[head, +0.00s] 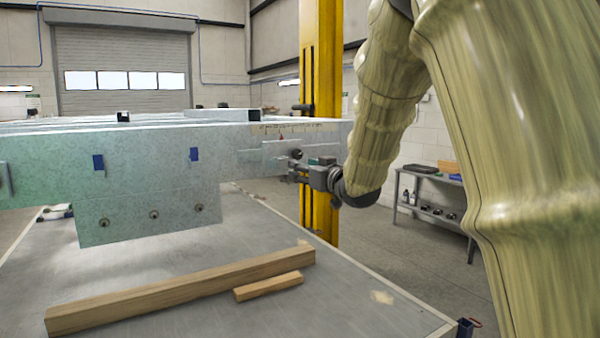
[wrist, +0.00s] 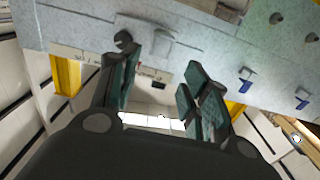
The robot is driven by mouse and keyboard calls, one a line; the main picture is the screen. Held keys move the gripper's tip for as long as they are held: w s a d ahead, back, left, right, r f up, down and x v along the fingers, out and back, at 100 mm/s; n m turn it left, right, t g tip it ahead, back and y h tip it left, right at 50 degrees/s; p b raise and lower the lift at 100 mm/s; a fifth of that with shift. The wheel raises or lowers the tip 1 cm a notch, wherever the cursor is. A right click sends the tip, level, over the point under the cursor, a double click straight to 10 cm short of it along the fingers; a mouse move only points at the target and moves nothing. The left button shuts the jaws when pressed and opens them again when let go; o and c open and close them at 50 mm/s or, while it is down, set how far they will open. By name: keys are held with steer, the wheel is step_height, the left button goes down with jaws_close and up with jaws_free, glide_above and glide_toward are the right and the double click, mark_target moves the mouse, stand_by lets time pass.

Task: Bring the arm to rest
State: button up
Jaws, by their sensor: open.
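My arm, wrapped in a yellowish cover, reaches in from the upper right in the head view. My gripper (head: 300,172) is at its end, by the right part of the galvanized trailer frame (head: 140,150). In the wrist view my gripper (wrist: 160,68) has its two green-padded fingers apart, with nothing held between them. The frame (wrist: 215,45) crosses the top of that view, close to the fingertips. A dark bolt head (wrist: 123,38) shows right by the left fingertip; I cannot tell whether they touch.
A grey table (head: 250,240) lies below the frame, with a long wooden beam (head: 180,290) and a short block (head: 268,287). A yellow post (head: 322,60) stands behind my gripper. A shelf bench (head: 430,190) stands at right. Floor between table and bench is clear.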

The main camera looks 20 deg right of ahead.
step_height(320, 180, down, 22)
steer(key=a+m+g+h, duration=0.1)
steer(key=a+g, duration=0.1)
steer(key=g, duration=0.1)
steer(key=s+a+f+g, duration=0.15)
steer(key=s+f, duration=0.25)
steer(key=f, duration=0.5)
steer(key=s+a+f+m+g+h, duration=0.15)
steer(key=s+f, duration=0.25)
steer(key=f, duration=0.5)
steer(key=s+f+g+y, duration=0.15)
steer(key=s+f, duration=0.25)
steer(key=f, duration=0.4)
steer(key=s+a+f+g+h, duration=0.1)
steer(key=s+a+f+g, duration=0.15)
steer(key=s+f, duration=0.75)
steer(key=s+a+f+g+h, duration=0.1)
steer(key=s+f+g, duration=0.2)
steer(key=s+f, duration=0.75)
steer(key=s+a+f+g, duration=0.1)
steer(key=s+f+g, duration=0.1)
steer(key=s, duration=0.9)
steer(key=s+a+f+g, duration=0.2)
steer(key=s+f, duration=0.3)
steer(key=s, duration=0.7)
steer(key=shift+s+a+g, duration=0.15)
steer(key=shift+a+g, duration=0.05)
steer(key=shift+g, duration=0.2)
steer(key=shift+o, duration=0.2)
steer(key=shift+r, duration=0.1)
